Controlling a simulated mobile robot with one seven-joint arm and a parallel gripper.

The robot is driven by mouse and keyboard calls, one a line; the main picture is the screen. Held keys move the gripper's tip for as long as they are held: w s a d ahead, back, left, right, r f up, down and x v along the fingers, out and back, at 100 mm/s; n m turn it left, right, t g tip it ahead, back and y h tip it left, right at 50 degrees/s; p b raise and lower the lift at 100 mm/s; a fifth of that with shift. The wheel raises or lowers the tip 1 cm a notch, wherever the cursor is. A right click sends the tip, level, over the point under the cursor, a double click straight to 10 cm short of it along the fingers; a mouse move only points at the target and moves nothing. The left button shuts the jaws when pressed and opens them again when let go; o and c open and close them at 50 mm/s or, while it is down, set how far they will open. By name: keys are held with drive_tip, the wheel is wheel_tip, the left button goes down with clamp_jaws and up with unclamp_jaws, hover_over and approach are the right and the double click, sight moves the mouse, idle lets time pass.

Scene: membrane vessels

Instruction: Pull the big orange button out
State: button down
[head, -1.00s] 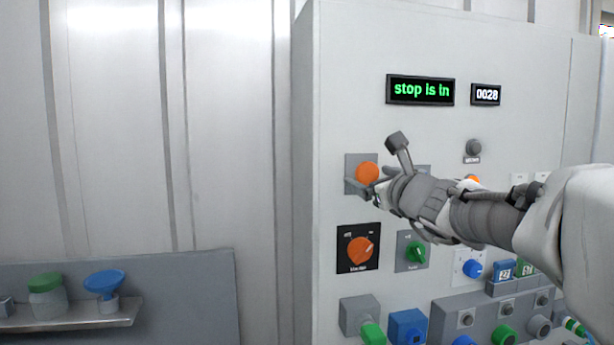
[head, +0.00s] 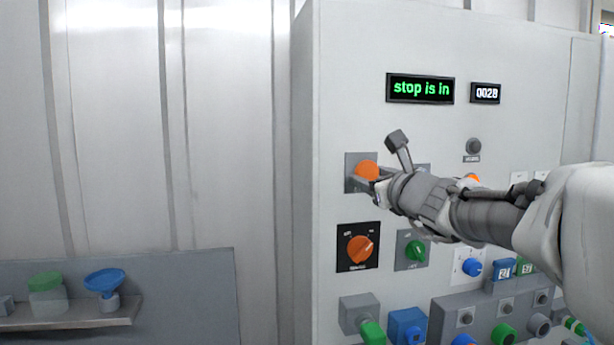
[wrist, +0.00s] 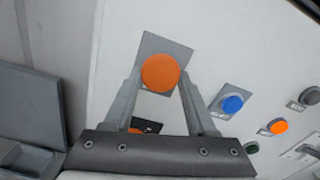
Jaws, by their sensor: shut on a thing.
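The big orange button (head: 367,169) sits on a grey square plate (head: 352,160) on the white panel, in the upper left of its controls. In the wrist view the button (wrist: 160,72) is a round orange cap on its grey plate. My gripper (head: 364,181) is at the button, its fingers shut on it; in the wrist view the gripper's fingers (wrist: 161,82) lie on either side of the cap. The lower part of the button is hidden by a finger in the head view. A display (head: 420,89) above reads "stop is in".
An orange rotary knob (head: 360,249) is below the button, with a green knob (head: 416,251) to its right. A blue button (wrist: 232,104) is near my right finger in the wrist view. A shelf (head: 75,319) with a green-lidded jar stands at the left.

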drive_tip(key=shift+s, duration=0.15)
drive_tip(key=shift+s+d+f+b, duration=0.1)
drive_tip(key=shift+s+b, duration=0.3)
drive_tip(key=shift+b, duration=0.1)
drive_tip(key=shift+c, duration=1)
unclamp_jaws()
drive_tip(key=shift+s, duration=0.1)
